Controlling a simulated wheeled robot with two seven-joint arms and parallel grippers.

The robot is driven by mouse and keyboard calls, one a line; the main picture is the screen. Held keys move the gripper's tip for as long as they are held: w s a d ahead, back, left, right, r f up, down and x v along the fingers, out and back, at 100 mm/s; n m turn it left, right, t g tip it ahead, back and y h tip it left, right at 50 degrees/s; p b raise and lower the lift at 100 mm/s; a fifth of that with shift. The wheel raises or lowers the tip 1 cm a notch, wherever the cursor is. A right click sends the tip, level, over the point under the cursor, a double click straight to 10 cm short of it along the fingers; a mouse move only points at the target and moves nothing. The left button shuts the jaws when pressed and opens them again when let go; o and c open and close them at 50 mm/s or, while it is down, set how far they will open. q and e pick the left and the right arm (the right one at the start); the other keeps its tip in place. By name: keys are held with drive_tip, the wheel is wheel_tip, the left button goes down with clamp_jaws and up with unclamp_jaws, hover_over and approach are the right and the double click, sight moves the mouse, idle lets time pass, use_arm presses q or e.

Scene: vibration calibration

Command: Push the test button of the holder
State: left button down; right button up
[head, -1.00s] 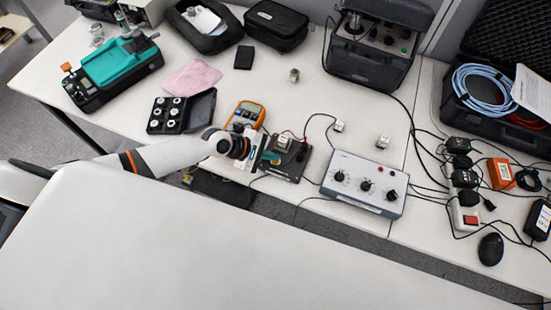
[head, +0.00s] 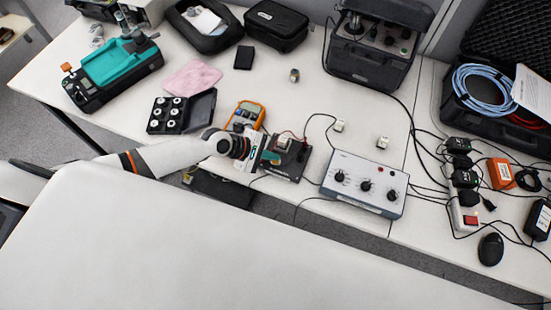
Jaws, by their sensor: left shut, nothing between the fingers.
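The holder (head: 292,168) is a dark square plate on the white table, with a small white-topped block (head: 284,141) and red and black leads on it. My left gripper (head: 270,157) reaches in from the left, and its fingertips are at the left part of the holder. The gripper is shut and holds nothing. The test button cannot be made out; the fingers may cover it. Whether the fingertips touch the holder cannot be told. My right gripper is out of view.
An orange multimeter (head: 249,112) stands just behind my left wrist. A grey box with black knobs (head: 365,182) is right of the holder. Small cubes (head: 382,142) stand behind that box. Cables run across the table. A black case of white round parts (head: 168,114) lies at left.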

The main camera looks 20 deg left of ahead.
use_arm(q)
drive_tip(key=shift+f, duration=0.15)
drive_tip(key=shift+f, duration=0.3)
idle(0.3)
drive_tip(key=shift+r, duration=0.1)
drive_tip(key=shift+r+p, duration=0.3)
drive_tip(key=shift+p, duration=0.1)
drive_tip(key=shift+r, duration=0.1)
wheel_tip(320, 180, up, 6)
drive_tip(key=p, duration=0.6)
drive_tip(key=shift+p, duration=0.3)
